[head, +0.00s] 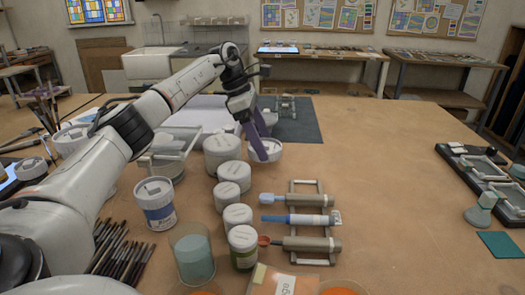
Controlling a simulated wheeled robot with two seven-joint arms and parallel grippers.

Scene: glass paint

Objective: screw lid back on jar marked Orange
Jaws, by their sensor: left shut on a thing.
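My left gripper (261,147) reaches over the table from the left, its purple fingers pointing down. It is shut on a shallow round white piece (274,154) that looks like a lid or a dish; I cannot tell which. At the bottom edge, a pale and orange label (272,281) ends in the letters "ge"; the rest is cut off. Orange round shapes beside it, at right (341,291) and left (206,292), are also cut off, so I cannot tell which is the Orange jar. My right gripper is not in view.
Several white-lidded jars (233,172) stand in a row at the middle. A rack (308,183) with handled tools lies right of them. The table's right middle is clear.

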